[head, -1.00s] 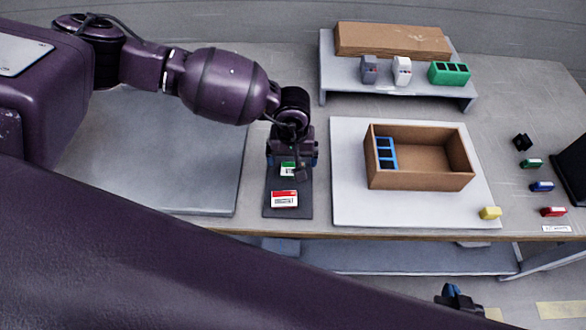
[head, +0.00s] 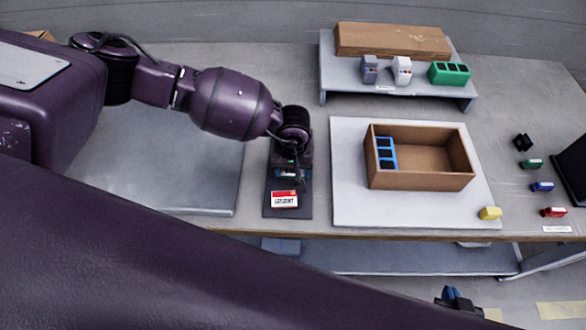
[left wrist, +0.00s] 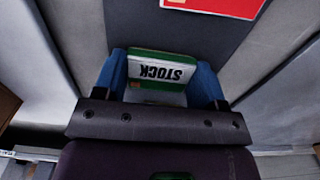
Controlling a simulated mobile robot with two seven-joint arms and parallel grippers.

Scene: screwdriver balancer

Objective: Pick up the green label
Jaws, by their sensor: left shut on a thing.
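The green label (left wrist: 162,70), white with a green edge and the word STOCK, sits between the blue fingers of my left gripper (left wrist: 160,78) in the left wrist view. My left gripper (head: 290,174) is shut on it, over the dark mat (head: 274,207) in the head view. There the gripper mostly hides the label, and I cannot tell whether it is clear of the mat. My right gripper (head: 455,299) shows only in part at the bottom of the head view, away from the label; its jaw state is unclear.
A red label (head: 284,199) lies on the mat just in front of my left gripper. To the right, a brown box (head: 419,180) holding a blue part (head: 386,153) stands on a white board (head: 350,208). A grey plate (head: 200,180) lies to the left.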

